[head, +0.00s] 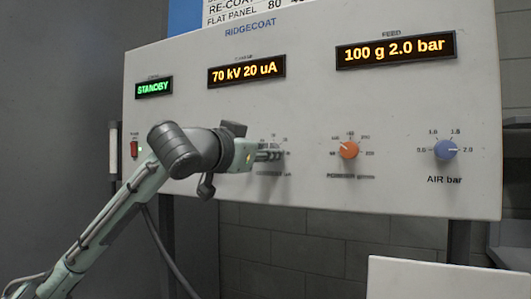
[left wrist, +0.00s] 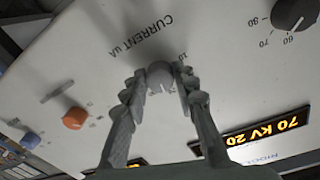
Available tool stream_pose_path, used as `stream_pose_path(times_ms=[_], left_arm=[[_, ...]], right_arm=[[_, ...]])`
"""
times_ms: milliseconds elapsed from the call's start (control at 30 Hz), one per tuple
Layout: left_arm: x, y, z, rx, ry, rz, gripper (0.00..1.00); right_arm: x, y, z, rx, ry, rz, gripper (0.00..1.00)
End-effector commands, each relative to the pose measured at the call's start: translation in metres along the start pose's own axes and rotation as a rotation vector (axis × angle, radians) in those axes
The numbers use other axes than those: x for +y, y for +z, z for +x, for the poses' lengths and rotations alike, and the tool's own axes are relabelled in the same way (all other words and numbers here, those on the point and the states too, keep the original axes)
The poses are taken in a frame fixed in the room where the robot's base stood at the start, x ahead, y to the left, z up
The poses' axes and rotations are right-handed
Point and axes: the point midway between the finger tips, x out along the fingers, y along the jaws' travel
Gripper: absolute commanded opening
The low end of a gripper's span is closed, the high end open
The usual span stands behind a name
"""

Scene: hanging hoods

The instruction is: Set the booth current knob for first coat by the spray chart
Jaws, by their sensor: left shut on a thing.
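The grey current knob (left wrist: 160,73) sits between my left gripper's fingers in the left wrist view, beside the label "CURRENT uA". My left gripper (left wrist: 160,85) is shut on it. In the head view the left gripper (head: 270,153) reaches the panel from the left and hides most of the knob and its scale. The middle display (head: 247,71) reads "70 kV 20 uA". The spray chart (head: 260,8) shows only its lower rows at the top edge, with "RE-COAT" and "FLAT PANEL 80"; the rest is cut off. My right gripper is not in view.
The panel (head: 300,105) also carries an orange powder knob (head: 348,149), a blue air knob (head: 446,150), a red switch (head: 134,149), a "STANDBY" display (head: 154,88) and a "100 g 2.0 bar" display (head: 396,50). A dark knob (left wrist: 294,14) marked 60 to 80 is close to my left gripper.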

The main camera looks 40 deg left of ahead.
Motion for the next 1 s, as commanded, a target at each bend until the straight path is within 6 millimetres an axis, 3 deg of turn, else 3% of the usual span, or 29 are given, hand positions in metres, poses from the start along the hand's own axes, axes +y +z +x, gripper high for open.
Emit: stream_pose_path(times_ms=[600, 1000], left_arm=[[-0.001, -0.001, 0.0, -0.027, 0.004, 0.517, 0.0], [-0.001, -0.002, 0.0, -0.036, 0.006, 0.725, 0.0]], right_arm=[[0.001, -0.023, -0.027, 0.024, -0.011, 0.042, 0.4], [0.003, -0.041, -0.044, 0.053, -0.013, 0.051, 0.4]])
